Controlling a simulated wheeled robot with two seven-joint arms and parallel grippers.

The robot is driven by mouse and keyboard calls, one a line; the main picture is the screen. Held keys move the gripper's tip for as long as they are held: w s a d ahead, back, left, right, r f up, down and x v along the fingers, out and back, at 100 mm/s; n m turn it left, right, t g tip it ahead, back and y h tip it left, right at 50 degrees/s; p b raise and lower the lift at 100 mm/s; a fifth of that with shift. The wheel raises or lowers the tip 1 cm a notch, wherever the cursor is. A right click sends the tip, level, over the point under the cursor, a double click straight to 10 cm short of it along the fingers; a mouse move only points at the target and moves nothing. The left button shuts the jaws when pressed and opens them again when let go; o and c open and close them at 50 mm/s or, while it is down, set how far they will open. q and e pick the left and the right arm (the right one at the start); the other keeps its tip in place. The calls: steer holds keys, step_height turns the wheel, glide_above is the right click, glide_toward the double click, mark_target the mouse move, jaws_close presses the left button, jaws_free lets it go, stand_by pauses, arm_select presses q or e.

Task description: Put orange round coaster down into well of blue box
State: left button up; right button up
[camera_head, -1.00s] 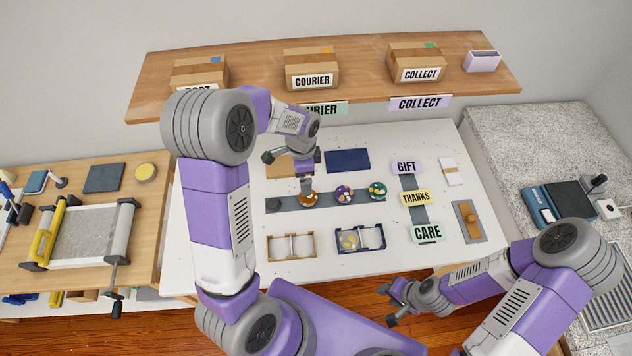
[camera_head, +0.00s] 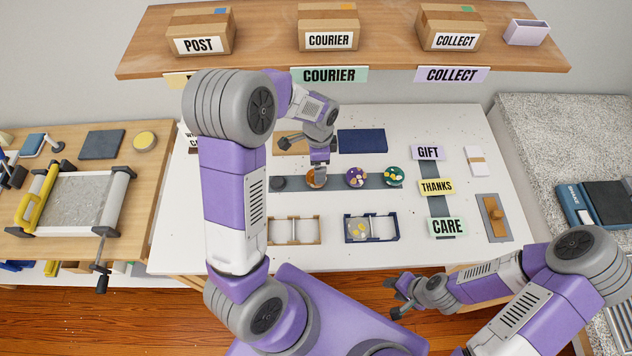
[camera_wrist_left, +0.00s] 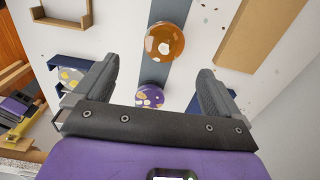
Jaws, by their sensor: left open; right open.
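The orange round coaster (camera_head: 316,178) lies on the grey strip, left of a purple one (camera_head: 356,177) and a green one (camera_head: 394,176). My left gripper (camera_head: 320,167) is open and empty just above it. In the left wrist view the orange coaster (camera_wrist_left: 164,43) is beyond my open left fingers (camera_wrist_left: 155,75), and the purple coaster shows between them. A dark blue flat box (camera_head: 362,141) lies behind the strip. A blue frame (camera_head: 397,227) in front holds a patterned piece; I cannot tell which is the task's box. My right gripper (camera_head: 390,300) is open and empty at the table's front.
A tan box (camera_head: 292,142) lies beside the blue flat box, partly hidden by my left arm. A wooden frame (camera_head: 293,243) stands left of the blue frame. GIFT, THANKS and CARE tags (camera_head: 437,187) lie to the right. A shelf (camera_head: 270,62) with cartons overhangs the back.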

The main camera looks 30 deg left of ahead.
arm_select(q)
steer(key=f, duration=0.2)
steer(key=f+b, duration=0.1)
steer(key=f, duration=0.4)
steer(key=shift+w+a+f, duration=0.1)
steer(key=shift+a+f, duration=0.2)
steer(key=shift+a, duration=0.1)
steer(key=c, duration=1.1)
